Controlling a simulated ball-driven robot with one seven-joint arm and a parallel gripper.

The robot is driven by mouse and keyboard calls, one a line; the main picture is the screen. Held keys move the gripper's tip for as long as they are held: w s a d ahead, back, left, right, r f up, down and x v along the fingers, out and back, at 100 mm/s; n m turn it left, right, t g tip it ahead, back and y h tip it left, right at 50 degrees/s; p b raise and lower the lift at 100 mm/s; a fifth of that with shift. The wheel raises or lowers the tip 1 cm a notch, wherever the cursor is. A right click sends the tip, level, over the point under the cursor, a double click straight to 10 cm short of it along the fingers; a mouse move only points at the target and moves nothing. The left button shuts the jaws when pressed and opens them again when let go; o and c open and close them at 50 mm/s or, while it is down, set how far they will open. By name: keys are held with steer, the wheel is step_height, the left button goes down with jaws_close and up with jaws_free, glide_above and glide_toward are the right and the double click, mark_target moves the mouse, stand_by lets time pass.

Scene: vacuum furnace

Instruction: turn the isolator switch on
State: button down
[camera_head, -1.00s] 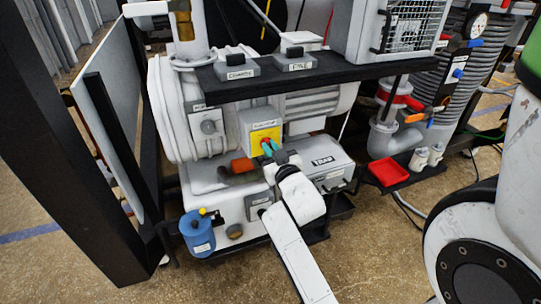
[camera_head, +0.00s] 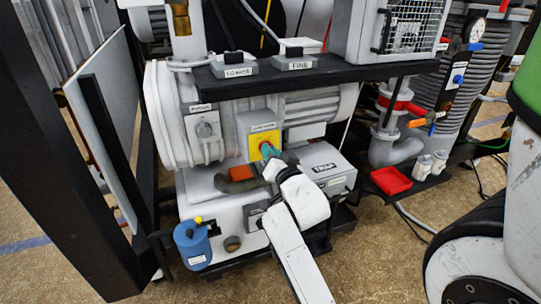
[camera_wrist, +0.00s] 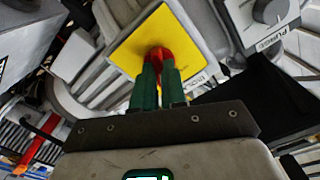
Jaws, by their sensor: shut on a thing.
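The isolator switch is a red knob on a yellow plate (camera_head: 258,139), set in a grey box on the front of the pump. In the wrist view the yellow plate (camera_wrist: 181,48) appears tilted, with the red knob (camera_wrist: 158,54) near its middle. My gripper (camera_head: 268,150) reaches up to the knob from below. In the wrist view its green fingers (camera_wrist: 158,80) are shut on the red knob, one on each side. The fingers hide part of the knob, and I cannot tell its exact on or off position.
The trap box (camera_head: 325,166) is right of my gripper.

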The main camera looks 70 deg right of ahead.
stand_by(0.4)
steer(key=c, duration=1.2)
jaws_free()
steer(key=shift+b+v, duration=0.5)
steer(key=shift+v, duration=4.9)
